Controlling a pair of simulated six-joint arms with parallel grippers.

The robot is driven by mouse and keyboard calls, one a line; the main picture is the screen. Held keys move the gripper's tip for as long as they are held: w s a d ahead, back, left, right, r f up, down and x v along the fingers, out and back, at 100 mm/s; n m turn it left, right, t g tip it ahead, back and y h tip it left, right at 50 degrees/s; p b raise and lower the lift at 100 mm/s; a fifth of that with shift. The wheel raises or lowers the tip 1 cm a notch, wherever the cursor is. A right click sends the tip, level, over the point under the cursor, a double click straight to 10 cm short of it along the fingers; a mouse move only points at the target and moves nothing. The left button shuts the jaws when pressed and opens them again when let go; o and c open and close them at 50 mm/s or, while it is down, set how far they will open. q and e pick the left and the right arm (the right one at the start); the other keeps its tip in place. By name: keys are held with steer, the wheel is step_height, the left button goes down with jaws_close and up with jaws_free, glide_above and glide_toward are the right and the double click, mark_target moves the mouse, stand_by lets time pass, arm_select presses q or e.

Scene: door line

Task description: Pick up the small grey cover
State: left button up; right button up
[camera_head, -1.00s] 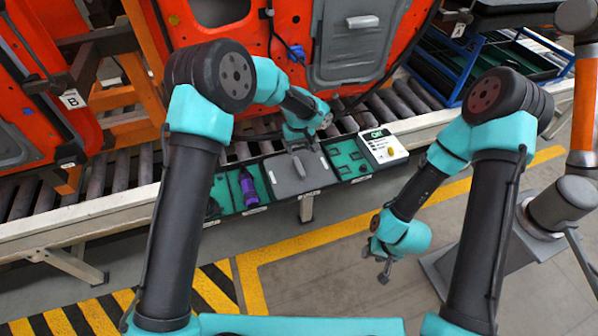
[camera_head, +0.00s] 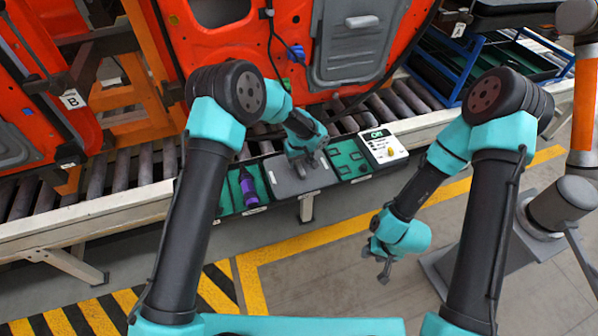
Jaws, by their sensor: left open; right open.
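The small grey cover (camera_head: 288,183) is a flat grey panel lying in the shelf tray in front of the roller conveyor, between a green compartment with a purple tool and a green compartment with small dark parts. My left gripper (camera_head: 307,168) is open and points down at the cover's upper middle, hiding part of it. I cannot tell whether the fingers touch it. My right gripper (camera_head: 384,268) is open and empty, hanging over the grey floor at the right, well away from the cover.
A purple tool (camera_head: 248,187) lies left of the cover. A white box with a green display (camera_head: 383,147) stands to its right. Behind is the roller conveyor (camera_head: 405,98) with an orange door carrying a larger grey panel (camera_head: 352,45). Floor in front is clear.

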mark_target(299, 165)
arm_select(q)
steer(key=shift+f, duration=1.45)
steer(key=shift+f, duration=0.2)
jaws_close()
stand_by(0.9)
